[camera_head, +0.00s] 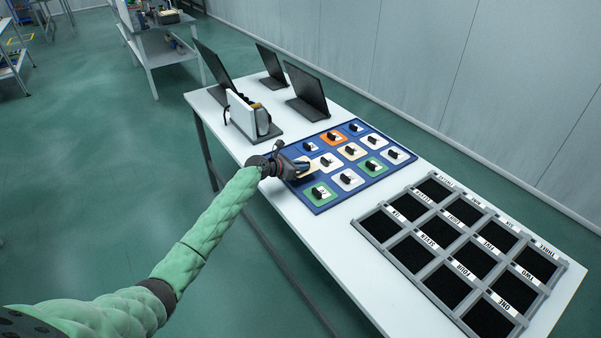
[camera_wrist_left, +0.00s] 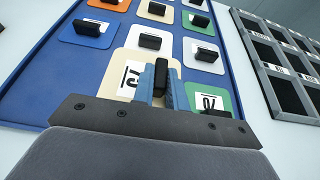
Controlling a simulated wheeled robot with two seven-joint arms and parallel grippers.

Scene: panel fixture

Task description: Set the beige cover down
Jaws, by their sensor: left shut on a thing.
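The beige cover (camera_wrist_left: 112,78) is a flat rounded plate with a black handle and a white number label. My left gripper (camera_wrist_left: 161,84) is shut on its handle, with the blue fingers on either side. In the head view, my left gripper (camera_head: 296,168) is at the left edge of the blue board (camera_head: 318,207) and hides part of this cover (camera_head: 307,174). I cannot tell whether the cover touches the board or hangs just above it. My right gripper is not in view.
Several other covers sit on the board, among them a green cover (camera_head: 319,194) and a white cover (camera_head: 347,180) close by. A grey rack (camera_head: 377,239) with dark labelled compartments lies to the right. Black stands (camera_head: 308,95) and a white upright object (camera_head: 243,115) are behind.

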